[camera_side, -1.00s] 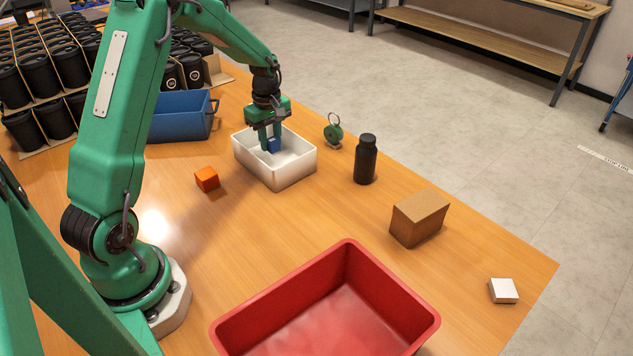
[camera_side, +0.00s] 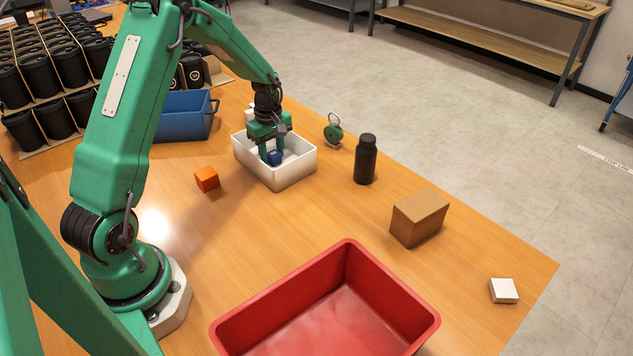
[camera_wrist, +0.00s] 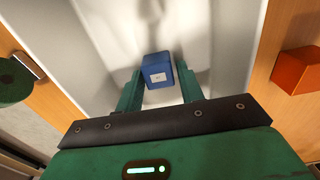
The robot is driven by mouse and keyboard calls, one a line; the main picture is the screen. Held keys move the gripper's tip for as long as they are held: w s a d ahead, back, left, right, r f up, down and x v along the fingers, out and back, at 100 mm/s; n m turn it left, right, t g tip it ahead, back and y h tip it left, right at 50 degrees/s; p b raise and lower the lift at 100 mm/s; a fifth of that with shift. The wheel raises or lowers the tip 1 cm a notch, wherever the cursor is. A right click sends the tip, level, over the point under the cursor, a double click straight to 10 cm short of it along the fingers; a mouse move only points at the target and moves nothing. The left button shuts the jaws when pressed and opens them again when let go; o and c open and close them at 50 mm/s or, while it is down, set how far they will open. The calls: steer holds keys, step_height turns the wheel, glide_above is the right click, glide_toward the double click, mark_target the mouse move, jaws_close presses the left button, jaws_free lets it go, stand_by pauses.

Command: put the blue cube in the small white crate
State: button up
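The blue cube (camera_side: 275,158) is between the two fingers of my gripper (camera_side: 272,156), low inside the small white crate (camera_side: 288,178). I cannot tell whether the cube touches the floor. The near crate wall partly hides the inside in the side view.
An orange cube (camera_side: 207,179) lies left of the crate, and a blue bin (camera_side: 182,122) stands behind it. A green round item (camera_side: 333,132), a black bottle (camera_side: 365,160) and a cardboard box (camera_side: 419,219) stand to the right. A red bin (camera_side: 229,327) is in front.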

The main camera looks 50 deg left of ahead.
mark_target(272, 152)
steer(key=shift+o, duration=0.9)
steer(key=shift+r, duration=0.1)
step_height(272, 152, up, 12)
steer(key=shift+r, duration=0.15)
stand_by(0.5)
